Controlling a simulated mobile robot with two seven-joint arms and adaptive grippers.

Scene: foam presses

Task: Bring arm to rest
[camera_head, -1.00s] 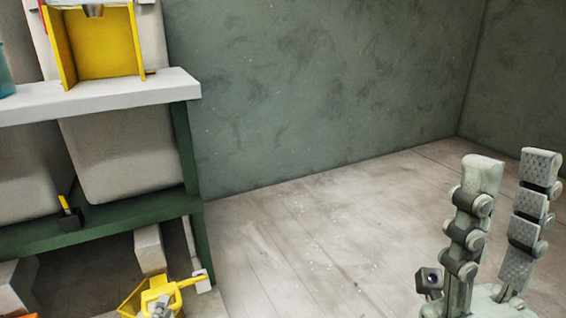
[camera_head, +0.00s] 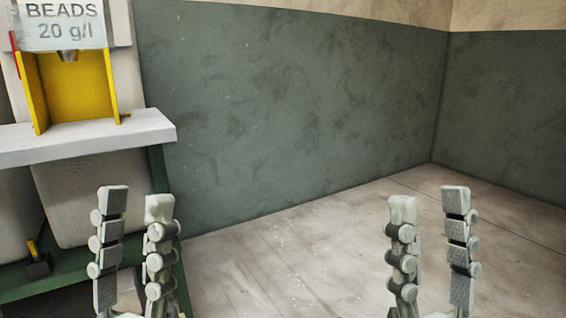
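My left gripper (camera_head: 137,205) stands upright at the lower left, in front of the green bench frame. Its two fingers are spread apart with nothing between them. My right gripper (camera_head: 430,208) stands upright at the lower right, in front of the bare floor. Its fingers are also apart and empty. Neither gripper touches anything that I can see. The arms below the grippers are mostly cut off by the bottom edge.
At the left is a bench with a white top (camera_head: 85,140) and a green frame (camera_head: 165,180). On it stands a yellow dispenser (camera_head: 80,85) under a "BEADS 20 g/l" sign (camera_head: 62,25).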

